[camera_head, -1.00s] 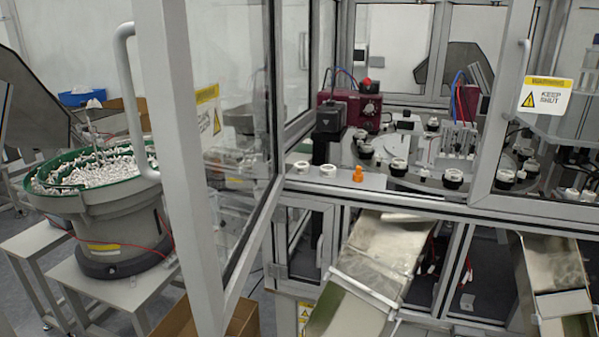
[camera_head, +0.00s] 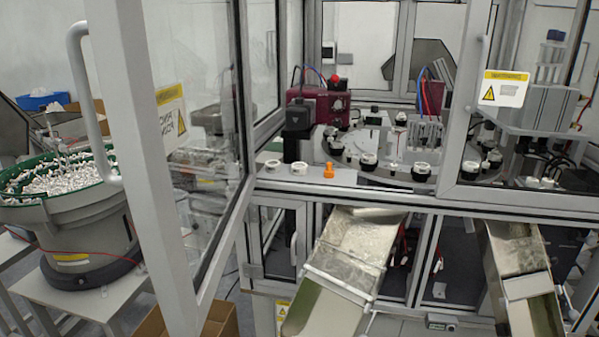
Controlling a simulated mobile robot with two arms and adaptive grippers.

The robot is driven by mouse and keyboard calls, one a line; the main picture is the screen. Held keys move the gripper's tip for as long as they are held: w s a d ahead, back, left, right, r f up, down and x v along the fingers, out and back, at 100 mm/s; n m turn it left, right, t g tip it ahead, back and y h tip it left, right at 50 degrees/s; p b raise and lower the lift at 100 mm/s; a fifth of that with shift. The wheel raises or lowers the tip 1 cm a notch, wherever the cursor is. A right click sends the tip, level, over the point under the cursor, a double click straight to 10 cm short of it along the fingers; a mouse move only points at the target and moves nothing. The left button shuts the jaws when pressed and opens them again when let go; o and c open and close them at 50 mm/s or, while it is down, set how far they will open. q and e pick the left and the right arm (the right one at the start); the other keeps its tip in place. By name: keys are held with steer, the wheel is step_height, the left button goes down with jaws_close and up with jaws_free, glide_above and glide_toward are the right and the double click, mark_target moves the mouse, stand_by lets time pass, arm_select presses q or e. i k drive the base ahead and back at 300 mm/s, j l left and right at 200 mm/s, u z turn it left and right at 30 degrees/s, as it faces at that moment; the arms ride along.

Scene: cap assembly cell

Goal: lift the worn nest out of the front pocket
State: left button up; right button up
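A round dial inside the machine cell carries several black nests with white rings on them. One nest (camera_head: 421,171) sits at the dial's front edge, and another nest (camera_head: 368,161) sits to its left. A further nest (camera_head: 470,170) shows at the right, behind the door frame. I cannot tell from here which nest is worn. Two white rings, a left ring (camera_head: 272,164) and a right ring (camera_head: 299,168), lie on the front ledge beside a small orange part (camera_head: 328,171). Neither of my grippers is in view.
The left door (camera_head: 160,180) stands open toward me. A framed panel with a warning sign (camera_head: 503,89) covers the right side. A maroon unit (camera_head: 318,105) stands behind the ledge. Metal chutes, one of them the left chute (camera_head: 355,240), slope out below. A bowl feeder (camera_head: 80,225) stands at far left.

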mark_target(418, 167)
steer(key=i+l+u, duration=0.15)
steer(key=l, duration=0.45)
steer(key=l+u, duration=0.1)
steer(key=l, duration=0.5)
